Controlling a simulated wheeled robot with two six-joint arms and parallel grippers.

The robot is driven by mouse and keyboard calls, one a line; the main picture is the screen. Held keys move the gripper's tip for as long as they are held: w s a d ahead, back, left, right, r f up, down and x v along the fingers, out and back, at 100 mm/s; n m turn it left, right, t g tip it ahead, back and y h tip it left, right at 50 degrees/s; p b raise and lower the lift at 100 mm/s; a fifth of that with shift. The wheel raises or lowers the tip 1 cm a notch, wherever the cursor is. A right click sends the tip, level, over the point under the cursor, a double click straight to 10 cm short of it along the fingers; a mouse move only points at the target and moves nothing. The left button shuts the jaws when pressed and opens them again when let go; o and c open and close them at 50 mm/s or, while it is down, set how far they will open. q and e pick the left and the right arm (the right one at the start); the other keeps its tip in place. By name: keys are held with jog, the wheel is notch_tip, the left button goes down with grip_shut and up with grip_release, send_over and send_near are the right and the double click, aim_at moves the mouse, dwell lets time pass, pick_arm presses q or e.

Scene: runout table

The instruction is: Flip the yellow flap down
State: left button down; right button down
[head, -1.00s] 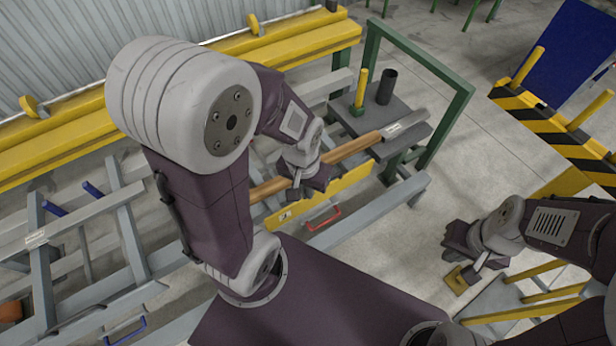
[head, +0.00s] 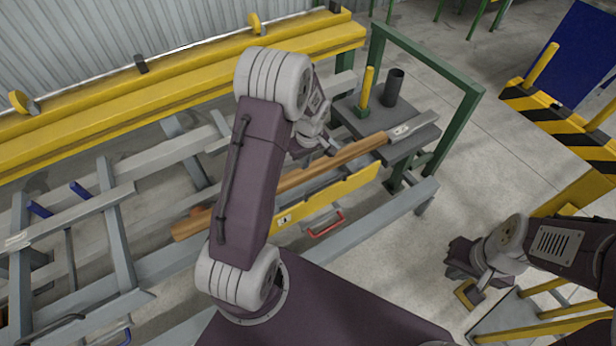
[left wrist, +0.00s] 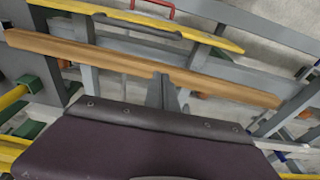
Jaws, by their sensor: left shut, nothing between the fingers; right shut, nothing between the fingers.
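The yellow flap (head: 335,197) is a long strip with a small label near its left end, along the near side of a wooden bar (head: 300,180). A red handle (head: 327,222) lies just below it. I cannot tell its exact tilt. In the left wrist view the flap (left wrist: 150,19) runs across the top, beyond the bar (left wrist: 110,58). My left gripper (head: 330,148) is shut and empty over the bar's far side, apart from the flap. Its fingers (left wrist: 163,90) show at the bar in the left wrist view. My right gripper (head: 462,262) is shut and empty, far right of the flap.
A green frame (head: 465,115) stands right of the flap, near a yellow post (head: 365,88) and a dark cylinder (head: 392,88). A yellow beam (head: 180,85) runs along the back. Grey rails (head: 115,215) lie left. A striped barrier (head: 555,118) stands right.

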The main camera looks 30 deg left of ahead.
pick_arm(q)
notch_tip(320, 180, down, 8)
jog(key=s+d, duration=0.1)
jog(key=d, duration=0.1)
jog(key=shift+s+f+b, duration=0.2)
jog(key=shift+b, duration=0.15)
jog(key=shift+d, duration=0.1)
